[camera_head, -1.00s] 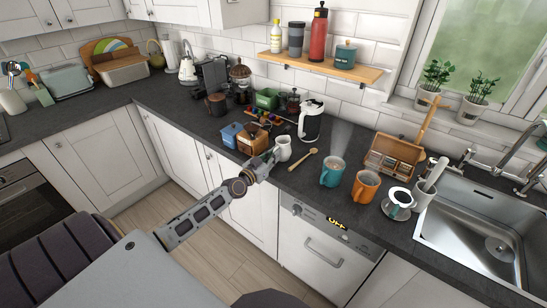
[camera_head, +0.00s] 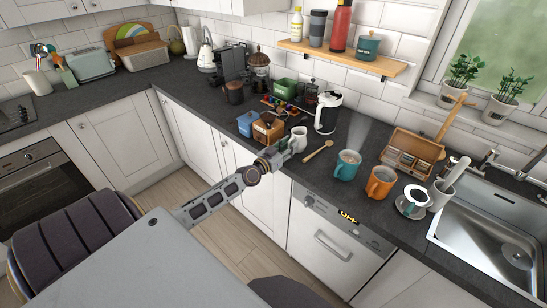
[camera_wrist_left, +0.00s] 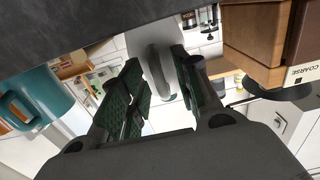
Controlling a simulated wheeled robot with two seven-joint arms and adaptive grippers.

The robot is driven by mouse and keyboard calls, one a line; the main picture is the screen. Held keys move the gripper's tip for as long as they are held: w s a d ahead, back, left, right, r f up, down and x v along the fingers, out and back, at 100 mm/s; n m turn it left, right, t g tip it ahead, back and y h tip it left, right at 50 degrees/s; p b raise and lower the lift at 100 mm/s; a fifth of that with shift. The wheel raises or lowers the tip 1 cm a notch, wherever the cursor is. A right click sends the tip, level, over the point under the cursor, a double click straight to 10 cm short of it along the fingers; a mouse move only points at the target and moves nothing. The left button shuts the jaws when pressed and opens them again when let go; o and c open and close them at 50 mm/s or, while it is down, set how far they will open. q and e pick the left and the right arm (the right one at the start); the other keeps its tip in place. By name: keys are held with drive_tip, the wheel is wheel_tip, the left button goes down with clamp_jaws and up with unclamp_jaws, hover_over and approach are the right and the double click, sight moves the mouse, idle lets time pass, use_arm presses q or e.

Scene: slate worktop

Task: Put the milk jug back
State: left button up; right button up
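The milk jug is the small white jug (camera_head: 300,138) standing upright on the slate worktop, near its front edge. My left gripper (camera_head: 286,148) reaches it from the front left. In the left wrist view, the two green-padded fingers of the left gripper (camera_wrist_left: 158,72) stand apart, with the white jug's handle side (camera_wrist_left: 150,45) between their tips. A gap shows between the pads and the handle; whether either finger touches the jug is unclear. My right gripper is not in view.
A wooden box (camera_head: 268,128) and a blue container (camera_head: 246,121) stand left of the jug. A wooden spoon (camera_head: 318,151), teal mug (camera_head: 347,165) and orange mug (camera_head: 381,182) are to its right. A wall shelf (camera_head: 345,60) hangs above.

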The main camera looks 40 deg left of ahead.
use_arm(q)
drive_tip(key=s+b, duration=0.1)
drive_tip(key=s, duration=1.1)
drive_tip(key=shift+a, duration=0.4)
idle(0.4)
idle(0.8)
